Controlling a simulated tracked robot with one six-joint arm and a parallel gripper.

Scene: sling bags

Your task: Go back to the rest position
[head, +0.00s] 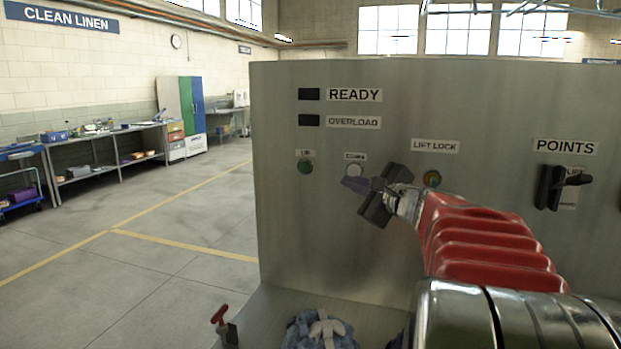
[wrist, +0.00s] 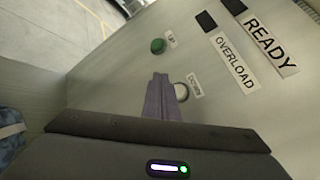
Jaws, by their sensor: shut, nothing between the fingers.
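My gripper (head: 358,184) is shut and empty, at the end of my red-sleeved arm, in front of the upright steel control panel (head: 330,240). Its fingers point left, just below the white button labelled DOWN (head: 354,170). In the wrist view the shut fingers (wrist: 160,98) overlap part of that white button (wrist: 181,91). I cannot tell whether they touch it. The green button (head: 305,167) is to the left, and it also shows in the wrist view (wrist: 158,46).
A black lever switch (head: 560,186) is on the panel's right, under POINTS. A red-handled lever (head: 220,316) and a blue bundle with a pale strap (head: 318,330) are at the panel's foot. Open floor (head: 150,250) lies left; workbenches (head: 105,155) stand behind it.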

